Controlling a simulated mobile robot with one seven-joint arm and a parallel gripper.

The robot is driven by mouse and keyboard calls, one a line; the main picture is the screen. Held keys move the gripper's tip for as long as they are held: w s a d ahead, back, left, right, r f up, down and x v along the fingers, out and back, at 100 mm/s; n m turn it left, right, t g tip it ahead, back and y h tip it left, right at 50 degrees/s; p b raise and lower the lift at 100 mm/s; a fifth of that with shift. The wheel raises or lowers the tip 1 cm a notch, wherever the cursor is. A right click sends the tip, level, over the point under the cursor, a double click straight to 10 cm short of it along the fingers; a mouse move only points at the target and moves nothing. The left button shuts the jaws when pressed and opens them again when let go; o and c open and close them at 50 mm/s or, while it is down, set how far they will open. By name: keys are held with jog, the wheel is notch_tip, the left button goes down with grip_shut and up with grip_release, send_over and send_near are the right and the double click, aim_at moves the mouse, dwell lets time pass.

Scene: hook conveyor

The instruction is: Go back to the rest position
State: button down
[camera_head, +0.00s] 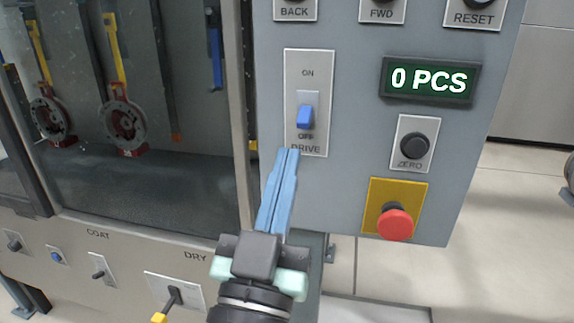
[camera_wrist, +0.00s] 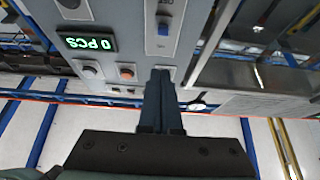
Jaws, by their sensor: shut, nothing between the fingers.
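My gripper (camera_head: 290,153) is shut and empty, with its long blue fingers pointing up in the head view. The fingertips are just below the blue DRIVE switch (camera_head: 305,117), over the lower edge of its plate. I cannot tell whether they touch the panel. The switch lever sits low in its slot, near the OFF mark. In the wrist view the blue fingers (camera_wrist: 161,72) lie together, and the DRIVE switch (camera_wrist: 163,28) shows upside down beyond them.
The grey control panel (camera_head: 345,165) carries a display reading 0 PCS (camera_head: 431,80), a black ZERO button (camera_head: 414,145) and a red mushroom button (camera_head: 395,222). At left, a glazed booth holds hooks with ring parts (camera_head: 122,125). Levers line its lower front (camera_head: 98,273). Open floor lies right.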

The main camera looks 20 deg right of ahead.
jog(key=s+a+r+n+t+y+p, duration=0.1)
jog(key=s+a+r+n+t+y, duration=0.2)
jog(key=r, duration=0.4)
jog(key=s+a+r+n+t+y+p, duration=0.1)
jog(key=a+r+n+t+y, duration=0.1)
jog(key=a+r+y, duration=0.5)
jog(key=s+a+r+n+t+y+p, duration=0.1)
jog(key=s+a+r+n+t+y, duration=0.15)
jog(key=r, duration=0.55)
notch_tip(320, 180, up, 15)
jog(key=p, duration=1.4)
jog(key=shift+w+m+y, duration=0.35)
jog(key=shift+w, duration=0.1)
